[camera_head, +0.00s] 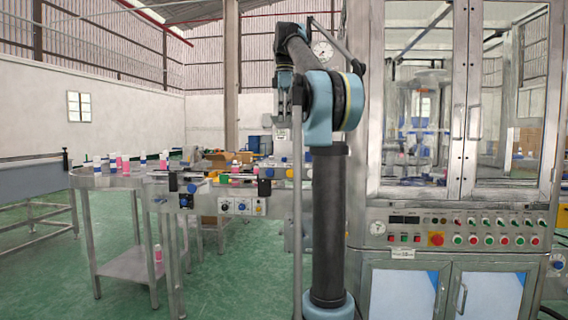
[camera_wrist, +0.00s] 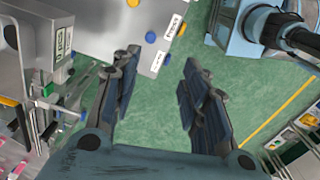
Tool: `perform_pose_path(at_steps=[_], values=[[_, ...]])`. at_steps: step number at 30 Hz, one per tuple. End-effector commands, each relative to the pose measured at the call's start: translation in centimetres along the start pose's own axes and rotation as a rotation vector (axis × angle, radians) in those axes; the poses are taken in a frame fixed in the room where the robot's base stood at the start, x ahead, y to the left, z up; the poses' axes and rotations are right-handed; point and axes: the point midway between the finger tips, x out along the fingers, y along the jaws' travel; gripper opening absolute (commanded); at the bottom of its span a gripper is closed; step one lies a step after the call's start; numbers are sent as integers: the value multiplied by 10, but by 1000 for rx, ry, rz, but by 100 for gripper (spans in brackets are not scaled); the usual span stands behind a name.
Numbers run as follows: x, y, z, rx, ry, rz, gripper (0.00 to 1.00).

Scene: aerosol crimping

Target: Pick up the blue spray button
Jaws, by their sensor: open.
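My gripper (camera_wrist: 160,66) is open and empty in the wrist view, with green floor showing between its two dark fingers. No loose blue spray button can be made out for certain. A round blue piece (camera_wrist: 151,37) shows on a grey panel beyond the fingertips, apart from them; I cannot tell whether it is a spray button or a panel knob. In the head view, white bottles with blue parts (camera_head: 143,159) stand on the conveyor table at left, too small to tell their tops. My gripper's fingers cannot be made out in the head view.
The conveyor table (camera_head: 105,181) stands left of my arm, with pink bottles and a knob panel (camera_head: 240,206). A glass-doored machine (camera_head: 455,190) fills the right. Green floor (camera_head: 55,285) is open at front left.

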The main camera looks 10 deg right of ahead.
Motion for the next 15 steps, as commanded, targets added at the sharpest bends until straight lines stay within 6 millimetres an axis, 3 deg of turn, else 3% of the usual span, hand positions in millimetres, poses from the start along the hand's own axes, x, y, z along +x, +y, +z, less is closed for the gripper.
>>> perform_pose_path(at_steps=[3,8,15], values=[[-16,13,-2,-78,-1,-11,41],[-26,20,-4,-142,-1,-18,41],[-14,21,-4,-159,-1,-20,41]])
